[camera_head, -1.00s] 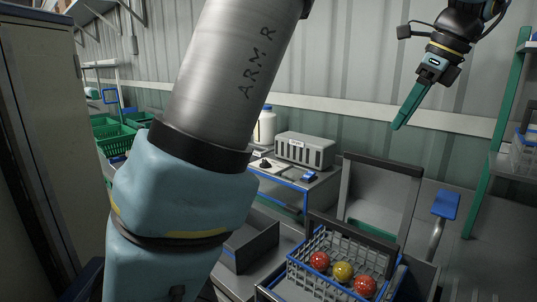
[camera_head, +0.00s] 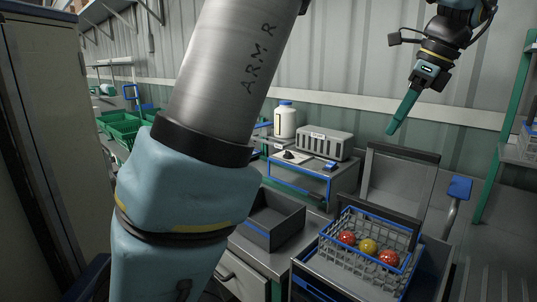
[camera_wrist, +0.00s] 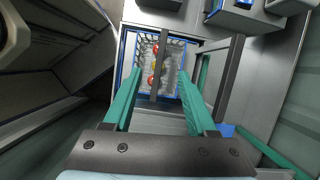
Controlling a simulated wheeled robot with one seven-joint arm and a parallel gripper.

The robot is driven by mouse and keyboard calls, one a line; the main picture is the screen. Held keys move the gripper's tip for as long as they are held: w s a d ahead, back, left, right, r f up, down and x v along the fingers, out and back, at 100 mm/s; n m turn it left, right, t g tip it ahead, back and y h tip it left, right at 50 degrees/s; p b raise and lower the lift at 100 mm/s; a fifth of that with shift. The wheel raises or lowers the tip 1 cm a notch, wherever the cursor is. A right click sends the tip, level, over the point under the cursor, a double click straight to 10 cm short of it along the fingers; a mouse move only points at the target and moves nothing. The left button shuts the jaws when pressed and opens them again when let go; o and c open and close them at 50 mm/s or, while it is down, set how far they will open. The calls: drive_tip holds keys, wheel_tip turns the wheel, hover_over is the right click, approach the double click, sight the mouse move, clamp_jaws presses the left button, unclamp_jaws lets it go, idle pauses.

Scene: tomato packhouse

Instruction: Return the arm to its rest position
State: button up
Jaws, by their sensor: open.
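My arm fills the middle of the head view, with its grey tube and blue joint cover close to the camera. My gripper (camera_head: 403,113), with long green fingers, hangs at the upper right, above and apart from the bench. In the wrist view my gripper (camera_wrist: 160,104) shows two green fingers spread apart with nothing between them. Below it stands a wire basket (camera_head: 340,262) with a blue rim, holding two red tomatoes and a yellow one. It also shows in the wrist view (camera_wrist: 141,36), beyond the fingertips.
A grey open bin (camera_head: 270,232) stands left of the basket. Behind are a blue-edged stand (camera_head: 300,172), a grey box (camera_head: 324,144) and a white bottle (camera_head: 285,122). An upright framed panel (camera_head: 398,190) rises behind the basket. Green crates (camera_head: 122,130) sit far left.

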drive_tip(key=w+a+f+n+g+h, duration=0.1)
drive_tip(key=w+a+f+n, duration=0.3)
drive_tip(key=a+f+n, duration=0.45)
drive_tip(key=s+a+f+n, duration=0.2)
drive_tip(key=a+f+n, duration=0.2)
drive_tip(key=a, duration=0.4)
drive_tip(key=s+a+f+n+h, duration=0.1)
drive_tip(key=s+a+f+n, duration=0.2)
drive_tip(key=a+f+n, duration=0.2)
drive_tip(key=s+a+f+n+h, duration=0.1)
drive_tip(key=s+a+f+n, duration=0.1)
drive_tip(key=a+f+n, duration=0.2)
drive_tip(key=a+n, duration=0.3)
drive_tip(key=a, duration=0.5)
drive_tip(key=shift+s+f, duration=0.3)
drive_tip(key=shift+f, duration=0.05)
